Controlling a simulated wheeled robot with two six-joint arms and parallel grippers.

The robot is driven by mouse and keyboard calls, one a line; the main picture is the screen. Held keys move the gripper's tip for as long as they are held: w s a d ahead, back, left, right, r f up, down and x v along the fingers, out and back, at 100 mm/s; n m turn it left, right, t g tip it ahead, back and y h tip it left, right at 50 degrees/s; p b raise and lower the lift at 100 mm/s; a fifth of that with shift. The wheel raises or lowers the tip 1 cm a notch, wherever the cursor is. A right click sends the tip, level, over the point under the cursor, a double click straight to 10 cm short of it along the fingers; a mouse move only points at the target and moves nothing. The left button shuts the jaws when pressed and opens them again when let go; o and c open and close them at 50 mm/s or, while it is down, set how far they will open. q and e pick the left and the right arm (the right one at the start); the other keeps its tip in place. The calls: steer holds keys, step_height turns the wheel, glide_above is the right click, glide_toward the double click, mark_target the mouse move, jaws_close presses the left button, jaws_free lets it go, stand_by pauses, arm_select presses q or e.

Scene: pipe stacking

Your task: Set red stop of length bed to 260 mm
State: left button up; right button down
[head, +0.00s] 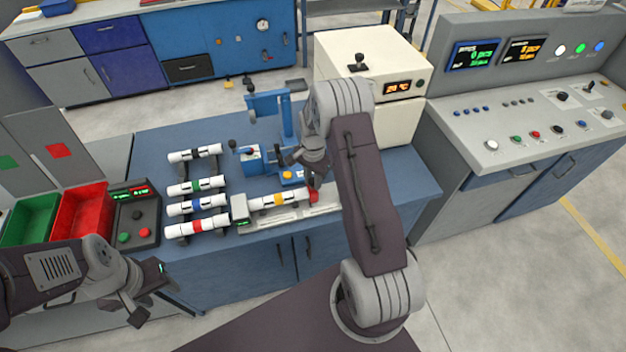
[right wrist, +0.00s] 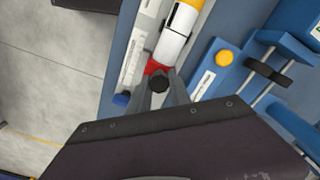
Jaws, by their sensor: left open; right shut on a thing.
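The length bed (head: 285,218) is a pale rail along the table's front edge. A white pipe with a yellow band (head: 268,201) lies along it. The red stop (head: 314,194) is at the pipe's right end in the head view. My right gripper (head: 313,182) is shut on the red stop from above. In the right wrist view the red stop (right wrist: 155,67) shows between the fingers, against or very near the pipe's white end (right wrist: 171,48). The scale reading cannot be made out. My left gripper (head: 150,293) is open and empty, low at the left, away from the bed.
Several white pipes with coloured bands (head: 196,185) lie on a rack left of the bed. A blue device with a yellow button (head: 287,175) stands just behind the bed. Green (head: 30,222) and red bins (head: 82,212) and a control box (head: 135,215) are at the left. A white oven (head: 345,50) stands behind.

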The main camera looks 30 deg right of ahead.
stand_by(0.8)
steer(key=d, duration=0.3)
steer(key=s+d, duration=0.1)
steer(key=d, duration=0.2)
steer(key=shift+s+d+r, duration=0.1)
steer(key=shift+s+d, duration=0.05)
steer(key=c, duration=1.2)
jaws_free()
steer(key=shift+s+d, duration=0.1)
step_height(320, 180, up, 9)
steer(key=shift+b, duration=0.45)
